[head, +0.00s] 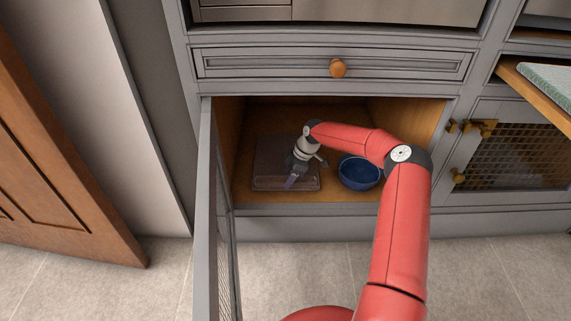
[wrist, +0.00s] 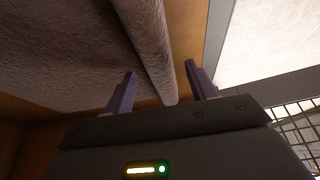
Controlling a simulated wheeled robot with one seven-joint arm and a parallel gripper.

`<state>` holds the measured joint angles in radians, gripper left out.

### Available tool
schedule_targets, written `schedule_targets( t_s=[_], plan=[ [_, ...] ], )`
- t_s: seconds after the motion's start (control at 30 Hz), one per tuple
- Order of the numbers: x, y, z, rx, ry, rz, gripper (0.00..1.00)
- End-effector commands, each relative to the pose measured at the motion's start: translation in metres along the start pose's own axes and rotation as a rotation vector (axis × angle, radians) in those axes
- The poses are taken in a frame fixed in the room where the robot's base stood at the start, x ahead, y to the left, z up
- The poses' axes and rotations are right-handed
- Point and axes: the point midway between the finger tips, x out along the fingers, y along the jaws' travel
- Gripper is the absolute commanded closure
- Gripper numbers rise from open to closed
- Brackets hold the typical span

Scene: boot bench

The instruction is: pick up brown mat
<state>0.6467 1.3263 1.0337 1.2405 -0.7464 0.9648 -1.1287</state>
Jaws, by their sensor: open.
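The brown mat (head: 270,172) lies folded or stacked on the floor of the open lower cupboard, at its left side, in the head view. In the wrist view the mat (wrist: 75,45) fills the upper left, and its rounded edge (wrist: 149,50) runs down between my fingers. My gripper (head: 290,183) is inside the cupboard at the mat's front right part. In the wrist view my gripper (wrist: 162,88) is open, with one finger on each side of the mat's edge. I cannot tell whether either finger touches it.
A blue bowl (head: 360,173) stands right of the mat in the cupboard (head: 335,196). The open cupboard door (head: 207,210) stands out at the left. A closed drawer (head: 280,67) is above. A mesh-fronted door (head: 510,157) is at the right. The tiled floor (head: 480,285) in front is clear.

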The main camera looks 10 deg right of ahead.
Motion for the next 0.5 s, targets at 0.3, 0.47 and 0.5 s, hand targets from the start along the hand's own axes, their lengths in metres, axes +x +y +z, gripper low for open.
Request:
schedule_targets(
  t_s=[0.3,0.47,0.5],
  plan=[
    [0.018,0.001,0.0,0.001,-0.002,0.002,0.44],
    [0.018,0.001,0.0,0.001,-0.002,0.002,0.53],
    [0.018,0.0,0.0,0.001,-0.002,0.001,0.58]
  ],
)
